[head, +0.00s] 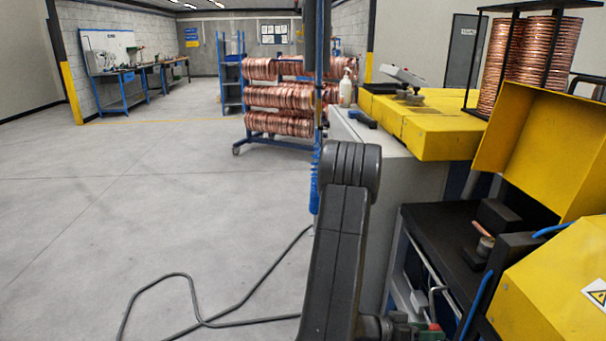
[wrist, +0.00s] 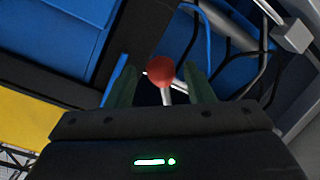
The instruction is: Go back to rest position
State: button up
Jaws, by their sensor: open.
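My gripper shows in the wrist view (wrist: 163,82) with its two green fingers apart. A round red knob (wrist: 161,69) on a pale shaft appears between or just beyond the fingertips. I cannot tell whether the fingers touch it. In the head view my arm hangs down at the centre, and the gripper is partly cut off at the bottom edge, beside the front of the machine. A short copper tube piece (head: 483,230) sits in the black and yellow machine (head: 545,290) at right.
A yellow-topped bench (head: 425,130) stands behind the machine, with a white spray bottle (head: 345,90). A blue rack of copper coils (head: 280,97) stands farther back. A dark cable (head: 215,322) lies on the floor. The grey floor at left is clear.

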jog(key=shift+x, duration=1.45)
jog(key=shift+a, duration=0.15)
jog(key=v, duration=1.4)
jog(key=x, duration=1.3)
jog(key=shift+d, duration=0.25)
jog(key=shift+w+d+f+m+b, duration=0.3)
jog(key=shift+d+f+b, duration=0.1)
jog(key=shift+f+b, duration=0.2)
jog(key=shift+w+a+m+b, duration=0.1)
jog(key=shift+w+m+b, duration=0.2)
jog(key=shift+b, duration=0.05)
jog(key=shift+t, duration=0.3)
